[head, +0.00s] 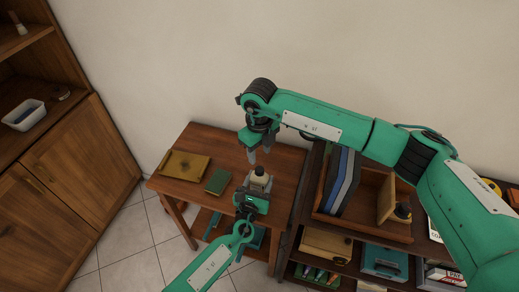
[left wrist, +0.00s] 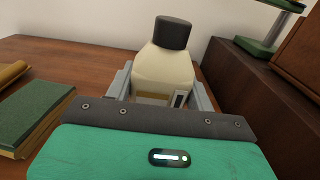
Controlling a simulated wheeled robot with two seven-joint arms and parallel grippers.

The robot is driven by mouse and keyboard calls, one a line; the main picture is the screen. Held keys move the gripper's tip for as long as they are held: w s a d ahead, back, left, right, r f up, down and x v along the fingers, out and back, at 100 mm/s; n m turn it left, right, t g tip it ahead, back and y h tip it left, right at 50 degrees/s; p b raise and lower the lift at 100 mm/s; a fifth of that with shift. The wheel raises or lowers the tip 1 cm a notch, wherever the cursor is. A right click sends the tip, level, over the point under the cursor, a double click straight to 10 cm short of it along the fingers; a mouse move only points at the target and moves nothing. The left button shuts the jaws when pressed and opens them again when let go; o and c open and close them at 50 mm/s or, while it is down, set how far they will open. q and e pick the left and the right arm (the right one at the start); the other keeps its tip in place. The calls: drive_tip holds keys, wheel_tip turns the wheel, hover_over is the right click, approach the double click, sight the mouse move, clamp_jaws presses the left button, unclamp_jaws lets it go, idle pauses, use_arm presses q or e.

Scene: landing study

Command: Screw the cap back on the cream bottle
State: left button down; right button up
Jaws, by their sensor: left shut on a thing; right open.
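The cream bottle (left wrist: 163,72) stands on the wooden table (head: 285,160), between the fingers of my left gripper (head: 257,187). My left gripper is shut on its body; the fingers show on both sides in the left wrist view. The black cap (left wrist: 173,33) sits on top of the bottle's neck. It also shows small and dark in the head view (head: 260,170). I cannot tell how tightly it is screwed. My right gripper (head: 253,159) is open, pointing down above and slightly left of the bottle, apart from the cap.
A green book (head: 218,181) and a tan tray-like object (head: 184,165) lie left of the bottle on the table. A dark wooden shelf (head: 330,233) with books and boxes stands close on the right. The table's back left is clear.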

sight(260, 169)
drive_tip(key=shift+r+n, duration=0.1)
drive_tip(key=shift+n, duration=0.4)
drive_tip(key=shift+f, duration=4)
clamp_jaws()
drive_tip(key=shift+o, duration=0.3)
unclamp_jaws()
